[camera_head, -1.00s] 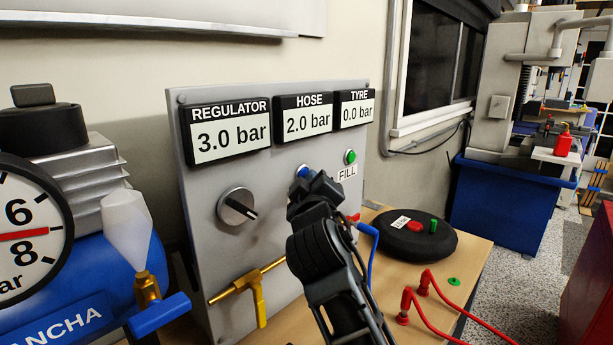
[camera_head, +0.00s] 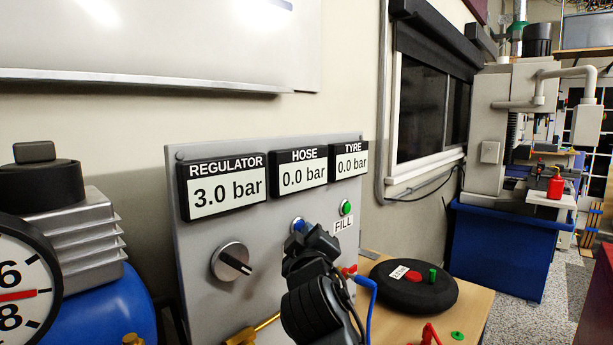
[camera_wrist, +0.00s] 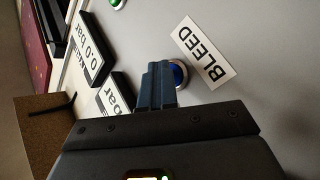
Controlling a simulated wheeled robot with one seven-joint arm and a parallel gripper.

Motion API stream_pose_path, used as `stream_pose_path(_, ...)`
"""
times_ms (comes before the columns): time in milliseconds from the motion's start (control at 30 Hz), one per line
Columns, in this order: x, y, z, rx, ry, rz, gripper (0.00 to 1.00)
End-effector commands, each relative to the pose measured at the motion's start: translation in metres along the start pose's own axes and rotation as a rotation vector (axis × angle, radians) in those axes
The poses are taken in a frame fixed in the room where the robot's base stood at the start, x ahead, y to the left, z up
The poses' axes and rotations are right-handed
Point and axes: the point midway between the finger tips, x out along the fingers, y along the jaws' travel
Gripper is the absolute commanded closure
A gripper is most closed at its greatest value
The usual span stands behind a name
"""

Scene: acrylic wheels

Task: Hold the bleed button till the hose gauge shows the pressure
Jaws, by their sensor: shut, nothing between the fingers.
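The hose gauge (camera_head: 302,177) on the grey panel reads 0.0 bar. The blue bleed button (camera_wrist: 180,73) sits beside its BLEED label (camera_wrist: 207,49) in the wrist view. In the head view the button (camera_head: 298,223) shows just above my gripper (camera_head: 303,236). In the wrist view my gripper (camera_wrist: 158,80) is shut and empty, with its fingertips at the button and covering part of it. Whether the button is pressed in, I cannot tell.
The regulator gauge (camera_head: 227,190) reads 3.0 bar and the tyre gauge (camera_head: 350,162) 0.0 bar. A knob (camera_head: 231,261) and green FILL button (camera_head: 346,207) flank my gripper. A black round tyre piece (camera_head: 436,296) with a small label lies on the bench at right.

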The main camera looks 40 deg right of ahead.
Motion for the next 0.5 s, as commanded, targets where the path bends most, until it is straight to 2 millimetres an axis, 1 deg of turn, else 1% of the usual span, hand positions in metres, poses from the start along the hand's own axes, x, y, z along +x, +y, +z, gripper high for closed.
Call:
stream_pose_path(167,-0.002,0.001,0.000,0.000,0.001,-0.001,1.00)
stream_pose_path(500,-0.012,0.009,0.008,0.001,0.001,-0.001,1.00)
